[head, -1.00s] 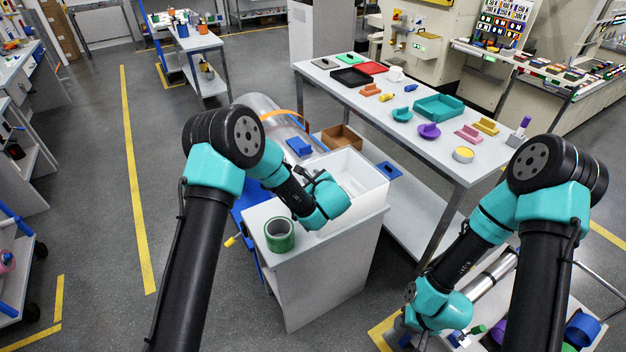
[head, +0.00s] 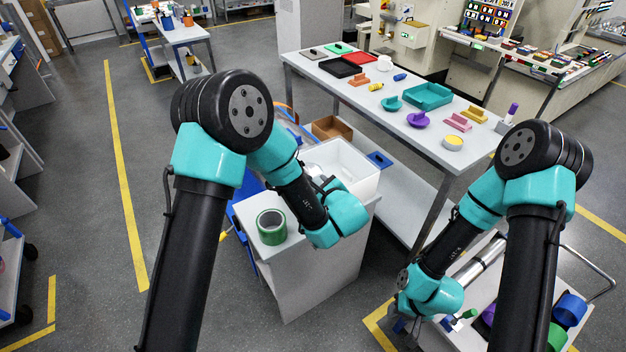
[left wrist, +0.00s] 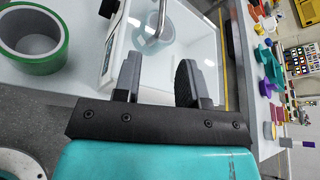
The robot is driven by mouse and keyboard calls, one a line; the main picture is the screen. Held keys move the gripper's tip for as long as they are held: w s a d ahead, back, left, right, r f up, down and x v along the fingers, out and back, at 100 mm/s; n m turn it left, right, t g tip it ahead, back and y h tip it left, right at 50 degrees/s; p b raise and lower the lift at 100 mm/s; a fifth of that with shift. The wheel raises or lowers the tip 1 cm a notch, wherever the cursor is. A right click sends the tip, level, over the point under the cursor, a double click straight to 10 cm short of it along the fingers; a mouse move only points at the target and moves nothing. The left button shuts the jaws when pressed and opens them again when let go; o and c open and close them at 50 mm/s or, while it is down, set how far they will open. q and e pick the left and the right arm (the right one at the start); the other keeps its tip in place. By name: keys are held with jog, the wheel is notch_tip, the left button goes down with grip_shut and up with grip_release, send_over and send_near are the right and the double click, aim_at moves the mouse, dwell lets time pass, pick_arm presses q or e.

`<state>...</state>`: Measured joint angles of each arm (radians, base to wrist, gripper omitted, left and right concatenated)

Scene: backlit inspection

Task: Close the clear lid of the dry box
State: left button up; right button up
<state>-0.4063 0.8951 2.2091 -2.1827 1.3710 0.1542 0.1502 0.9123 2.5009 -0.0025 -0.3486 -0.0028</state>
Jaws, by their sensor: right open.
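The white dry box (head: 362,168) stands open on a small grey cabinet, and its inside also shows in the left wrist view (left wrist: 200,50). I cannot make out the clear lid for certain; a clear rounded piece (left wrist: 150,30) with a bent metal bar (left wrist: 161,22) shows at the box in the left wrist view. My left gripper (left wrist: 157,80) is open, its two fingers apart at the near side of the box, with nothing seen between them. In the head view my left wrist hides part of the box. My right gripper (head: 402,325) is low at the right, open, its fingers mostly hidden.
A green tape roll (head: 272,227) lies on the cabinet top (head: 290,250) left of the box. A brown open box (head: 332,128) stands behind it. A long table (head: 320,68) with trays and small parts runs behind at the right. A cart (head: 470,335) with coloured things is under my right arm.

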pick_arm(q)
jog(key=shift+v, duration=1.75)
jog(key=shift+a+f, duration=0.1)
jog(key=s+a+f+n+g, duration=0.45)
jog(key=a+f+g, duration=0.25)
jog(key=a+f, duration=0.3)
jog(key=s+a+f+n+g+h, duration=0.2)
jog(key=s+a+f+n+h, duration=0.3)
jog(key=s+f+n, duration=0.2)
jog(key=s+a+f+n+g+h, duration=0.2)
jog(key=s+a+f+n+h, duration=0.3)
jog(key=s+n, duration=0.6)
notch_tip(320, 180, down, 3)
jog(key=a+n, duration=0.1)
jog(key=n, duration=0.3)
jog(key=shift+s+r+g, duration=0.2)
jog(key=shift+s+g, duration=0.1)
jog(key=shift+s, duration=0.05)
